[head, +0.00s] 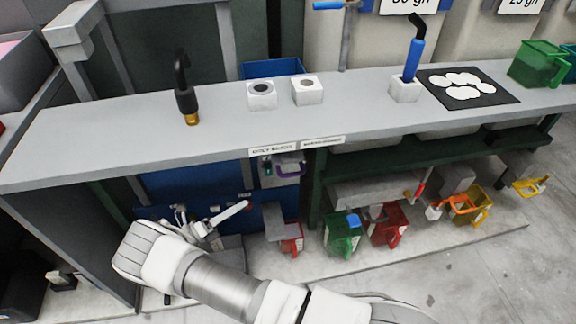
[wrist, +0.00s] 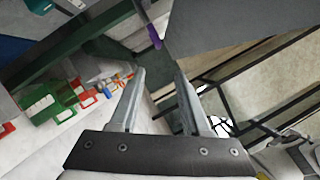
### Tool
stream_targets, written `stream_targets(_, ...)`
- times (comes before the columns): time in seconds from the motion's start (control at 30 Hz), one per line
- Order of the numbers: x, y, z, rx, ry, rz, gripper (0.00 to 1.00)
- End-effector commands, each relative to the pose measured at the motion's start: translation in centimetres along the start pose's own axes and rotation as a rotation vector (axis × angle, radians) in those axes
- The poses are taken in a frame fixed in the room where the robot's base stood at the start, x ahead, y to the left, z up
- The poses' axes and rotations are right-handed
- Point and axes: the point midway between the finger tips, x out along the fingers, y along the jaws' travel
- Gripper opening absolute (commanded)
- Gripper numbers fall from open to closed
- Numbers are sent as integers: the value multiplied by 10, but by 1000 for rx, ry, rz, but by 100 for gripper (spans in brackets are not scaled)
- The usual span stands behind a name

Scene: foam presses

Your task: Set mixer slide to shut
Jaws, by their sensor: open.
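My gripper (wrist: 159,80) is open, with two grey fingers apart and nothing between them in the wrist view. In the head view my gripper (head: 226,214) is below the bench front, before a blue panel (head: 165,192). A purple handle (head: 288,171) shows under the bench edge, to the right of and above my gripper. A purple-tipped part (wrist: 153,36) shows beyond the fingertips in the wrist view, apart from them. I cannot tell for sure which part is the mixer slide, nor its setting.
The grey bench (head: 110,127) overhangs my gripper. Green (head: 342,234) and red (head: 387,226) containers stand low to the right, with orange and yellow ones (head: 478,206) beyond. A black mat (head: 490,93) with white discs lies on the bench. Open floor (head: 500,270) is at lower right.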

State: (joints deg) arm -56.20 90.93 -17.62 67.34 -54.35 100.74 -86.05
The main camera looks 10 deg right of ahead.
Motion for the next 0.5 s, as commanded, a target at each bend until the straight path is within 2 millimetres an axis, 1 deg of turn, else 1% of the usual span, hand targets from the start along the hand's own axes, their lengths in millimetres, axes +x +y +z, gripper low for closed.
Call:
stream_targets(0.13,0,2,-2,-7,-11,-4,47)
stream_targets(0.27,12,1,-1,-8,-10,-5,47)
stream_targets(0.37,29,1,-1,-9,-9,-7,47)
stream_targets(0.5,59,1,-2,-10,-7,-7,47)
